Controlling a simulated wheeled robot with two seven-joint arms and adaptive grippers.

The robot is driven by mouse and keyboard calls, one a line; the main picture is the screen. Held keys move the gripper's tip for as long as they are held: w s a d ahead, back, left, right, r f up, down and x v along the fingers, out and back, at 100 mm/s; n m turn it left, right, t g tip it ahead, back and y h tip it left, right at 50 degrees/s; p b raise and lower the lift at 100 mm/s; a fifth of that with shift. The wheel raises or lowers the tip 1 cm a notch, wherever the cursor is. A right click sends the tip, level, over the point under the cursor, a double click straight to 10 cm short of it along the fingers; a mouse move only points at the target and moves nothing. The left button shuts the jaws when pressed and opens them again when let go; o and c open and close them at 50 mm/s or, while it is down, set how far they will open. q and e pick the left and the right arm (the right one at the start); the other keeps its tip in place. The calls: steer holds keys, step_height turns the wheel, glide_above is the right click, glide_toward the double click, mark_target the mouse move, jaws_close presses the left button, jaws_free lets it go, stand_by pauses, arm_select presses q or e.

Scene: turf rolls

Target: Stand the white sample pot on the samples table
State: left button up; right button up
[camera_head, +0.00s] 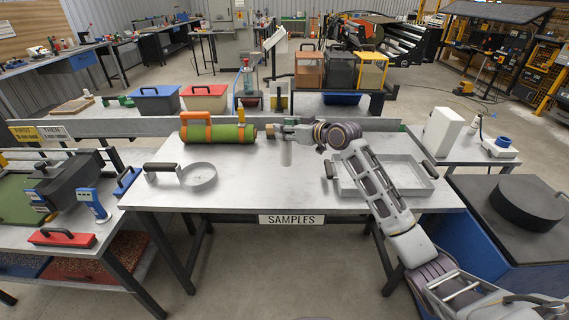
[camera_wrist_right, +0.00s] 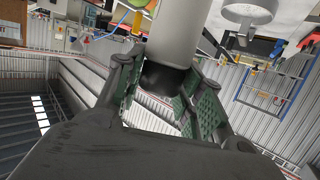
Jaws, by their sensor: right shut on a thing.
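The white sample pot (camera_head: 286,154) is a pale grey-white cylinder near the back middle of the samples table (camera_head: 270,195). My right gripper (camera_head: 279,131) is shut on its upper end, and the pot hangs upright below the fingers. Whether its base touches the tabletop or is just above it, I cannot tell. In the right wrist view, the pot (camera_wrist_right: 175,35) runs out between the green-padded fingers (camera_wrist_right: 172,98), with a dark part at the gripped end. My left gripper is not in view.
A green turf roll (camera_head: 230,134) with an orange clamp lies just left of the gripper. A round shallow pan (camera_head: 198,177) stands front left. A rectangular metal tray (camera_head: 345,186) lies at the right, under my right arm. The front middle of the table is clear.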

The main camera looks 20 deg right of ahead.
mark_target(291, 153)
steer(key=shift+r, duration=0.25)
steer(key=shift+w+d, duration=0.1)
steer(key=shift+d, duration=0.15)
steer(key=shift+a, duration=0.15)
steer(key=shift+f, duration=3.05)
steer(key=shift+f, duration=1.9)
steer(key=o, duration=1.2)
steer(key=shift+f, duration=0.15)
steer(key=shift+c, duration=0.2)
